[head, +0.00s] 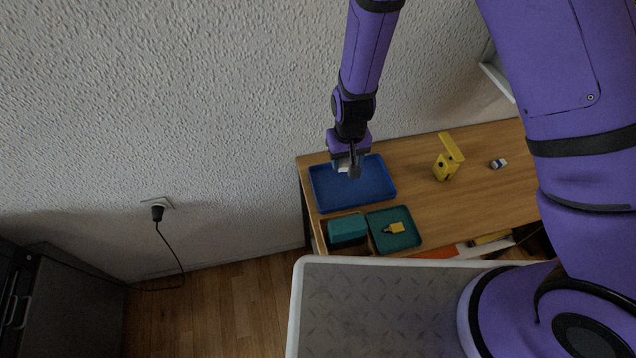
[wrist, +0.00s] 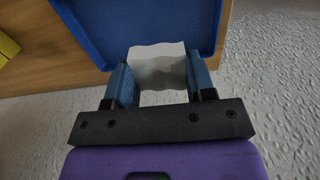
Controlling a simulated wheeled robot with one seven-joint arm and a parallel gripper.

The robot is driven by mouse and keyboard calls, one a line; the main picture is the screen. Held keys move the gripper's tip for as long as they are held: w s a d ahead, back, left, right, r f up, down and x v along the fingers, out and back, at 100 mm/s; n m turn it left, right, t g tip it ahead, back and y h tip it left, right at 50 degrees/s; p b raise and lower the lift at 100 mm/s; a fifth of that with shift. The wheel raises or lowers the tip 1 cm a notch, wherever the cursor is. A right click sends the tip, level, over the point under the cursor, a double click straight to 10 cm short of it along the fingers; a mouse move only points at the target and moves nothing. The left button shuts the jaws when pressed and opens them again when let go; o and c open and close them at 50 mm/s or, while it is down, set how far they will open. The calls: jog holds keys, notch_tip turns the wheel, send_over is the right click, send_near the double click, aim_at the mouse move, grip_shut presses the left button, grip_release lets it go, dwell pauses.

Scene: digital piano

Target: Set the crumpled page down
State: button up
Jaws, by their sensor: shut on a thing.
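The crumpled page (wrist: 160,68) is a pale grey-white piece with wavy edges, held between the two blue fingers of my gripper (wrist: 158,85) in the wrist view. In the head view my gripper (head: 347,170) is over the blue tray (head: 340,198), and a small white bit of the page (head: 343,168) shows at its fingertips. The tray's blue floor and rim (wrist: 205,48) lie behind the page in the wrist view. I cannot tell whether the page touches the tray.
A green tray (head: 408,240) with a small yellow item (head: 395,228) and a teal box (head: 347,229) sit at the table's front. A yellow object (head: 448,160) and a small white-and-blue item (head: 498,164) stand farther right on the wooden table (head: 440,205). The textured wall is close behind.

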send_over(341, 186)
notch_tip(341, 186, down, 6)
jog(key=shift+a+r, duration=0.1)
jog(key=shift+r, duration=0.15)
jog(key=shift+f, duration=2.2)
jog(key=shift+f, duration=0.15)
jog(key=o, duration=0.9)
